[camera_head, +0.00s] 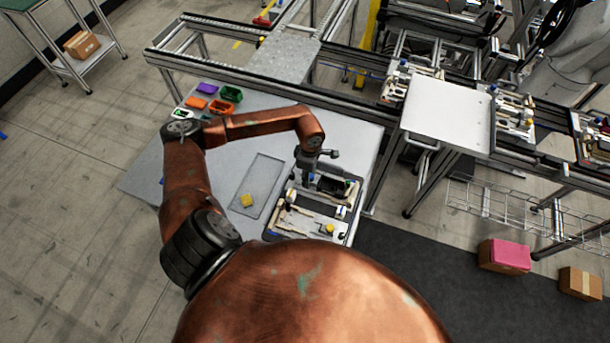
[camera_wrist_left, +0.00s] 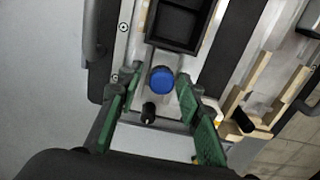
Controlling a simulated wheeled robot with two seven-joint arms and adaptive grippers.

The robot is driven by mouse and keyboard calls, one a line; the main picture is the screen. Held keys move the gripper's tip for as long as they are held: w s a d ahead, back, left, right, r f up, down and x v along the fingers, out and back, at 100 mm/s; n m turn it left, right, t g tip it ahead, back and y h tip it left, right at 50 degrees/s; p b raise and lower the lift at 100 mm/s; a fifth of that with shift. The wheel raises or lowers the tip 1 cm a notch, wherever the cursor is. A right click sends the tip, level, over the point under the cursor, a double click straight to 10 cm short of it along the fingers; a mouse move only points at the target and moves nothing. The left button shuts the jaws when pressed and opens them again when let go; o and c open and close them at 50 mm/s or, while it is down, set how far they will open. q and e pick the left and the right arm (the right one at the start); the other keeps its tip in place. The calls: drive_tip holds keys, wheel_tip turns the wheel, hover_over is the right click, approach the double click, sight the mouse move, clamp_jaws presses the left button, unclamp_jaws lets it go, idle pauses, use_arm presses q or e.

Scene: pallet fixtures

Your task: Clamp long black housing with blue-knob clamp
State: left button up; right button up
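The long black housing (camera_wrist_left: 176,24) lies on the pallet fixture (camera_head: 284,220), at the top of the left wrist view; in the head view it is small and partly behind my arm. The blue-knob clamp (camera_wrist_left: 162,79) is at the near end of the housing, with its round blue knob facing up. My left gripper (camera_wrist_left: 157,90) is open, with its green fingers on either side of the knob and apart from it. My right gripper is not in view.
Purple, orange and green bins (camera_head: 231,94) are at the table's back. A conveyor (camera_head: 340,101) runs behind. Wooden supports (camera_wrist_left: 258,82) stand right of the gripper.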

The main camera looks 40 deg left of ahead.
use_arm(q)
drive_tip(key=shift+r, duration=0.1)
drive_tip(key=shift+r+p, duration=1.9)
drive_tip(key=shift+r, duration=2)
